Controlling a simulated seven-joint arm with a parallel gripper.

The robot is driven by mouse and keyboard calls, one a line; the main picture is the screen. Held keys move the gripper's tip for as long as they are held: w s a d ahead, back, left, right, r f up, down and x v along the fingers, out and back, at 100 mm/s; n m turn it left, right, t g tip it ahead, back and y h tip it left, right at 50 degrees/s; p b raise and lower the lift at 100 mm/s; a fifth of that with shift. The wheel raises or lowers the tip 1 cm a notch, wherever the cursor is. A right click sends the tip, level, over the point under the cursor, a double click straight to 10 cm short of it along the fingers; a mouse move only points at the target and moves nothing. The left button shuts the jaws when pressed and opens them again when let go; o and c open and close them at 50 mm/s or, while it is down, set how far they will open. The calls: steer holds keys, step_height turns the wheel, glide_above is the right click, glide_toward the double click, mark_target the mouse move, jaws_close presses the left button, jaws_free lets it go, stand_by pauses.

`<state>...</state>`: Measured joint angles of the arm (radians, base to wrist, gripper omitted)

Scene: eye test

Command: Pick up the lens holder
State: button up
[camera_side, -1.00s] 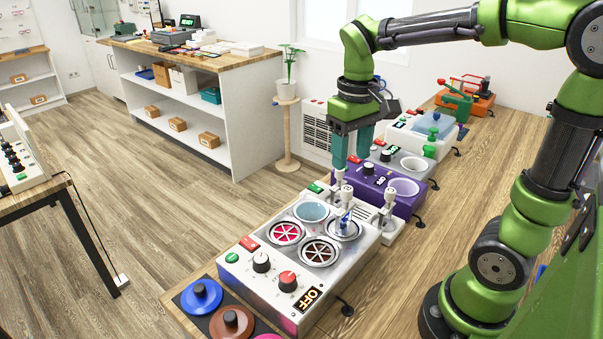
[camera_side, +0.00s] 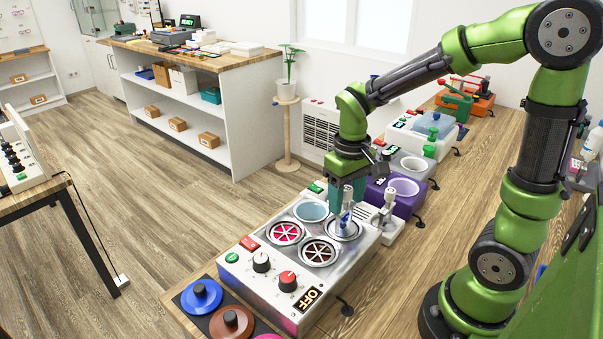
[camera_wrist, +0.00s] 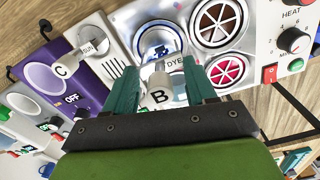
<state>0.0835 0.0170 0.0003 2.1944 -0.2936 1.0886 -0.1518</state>
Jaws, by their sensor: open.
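A pale lens holder with a round cap marked B (camera_wrist: 160,97) stands at the dye unit, by the well with a blue rim (camera_wrist: 158,42). In the side view, only the lower part of this holder (camera_side: 346,214) shows below my fingers. My gripper (camera_side: 348,203) points down over it. In the wrist view, my teal fingers (camera_wrist: 162,68) are apart, one on each side of holder B, with gaps visible. A second pale holder, marked C (camera_wrist: 63,71), stands to the left there; in the side view it (camera_side: 390,200) is right of my gripper.
The dye unit (camera_side: 262,283) has several wells, knobs and an OFF display. A purple unit (camera_side: 400,207) with a white bowl (camera_side: 403,187) stands behind it. Blue and brown round lids (camera_side: 201,296) lie at the front left. The bench is clear to the right of the units.

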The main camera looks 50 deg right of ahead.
steer(key=shift+c, duration=0.5)
jaws_close()
steer(key=shift+r, duration=0.15)
